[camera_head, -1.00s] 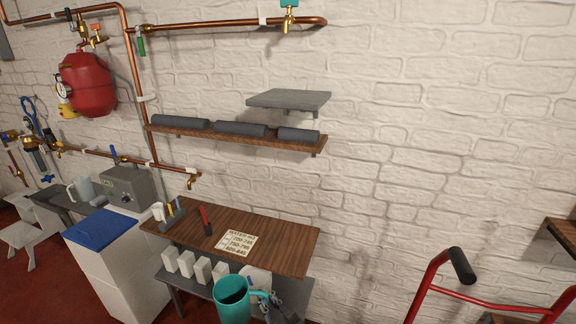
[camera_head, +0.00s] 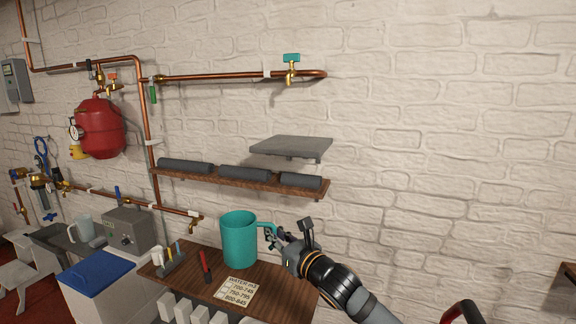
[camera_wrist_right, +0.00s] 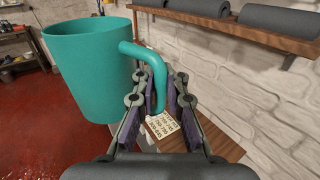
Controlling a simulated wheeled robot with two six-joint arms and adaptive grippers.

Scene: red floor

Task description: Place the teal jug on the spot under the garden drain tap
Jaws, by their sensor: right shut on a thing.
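The teal jug (camera_head: 239,241) is upright in the air, seen in front of the wooden bench top's back edge. My right gripper (camera_head: 277,236) is shut on its handle from the right. The wrist view shows the jug (camera_wrist_right: 92,72) at the left, its handle between the fingers (camera_wrist_right: 160,88). A brass tap with a teal handle (camera_head: 291,66) ends the upper copper pipe, above a grey wall slab (camera_head: 290,147). Another brass tap (camera_head: 196,215) is on the lower pipe. No label shows which is the garden drain tap. My left gripper is out of view.
A wooden shelf (camera_head: 240,182) with dark rolls runs below the slab. The wooden bench (camera_head: 208,294) holds a paper note (camera_head: 236,291) and a small tool rack (camera_head: 170,261). A blue-lidded bin (camera_head: 97,269) stands left. The slab's top looks bare.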

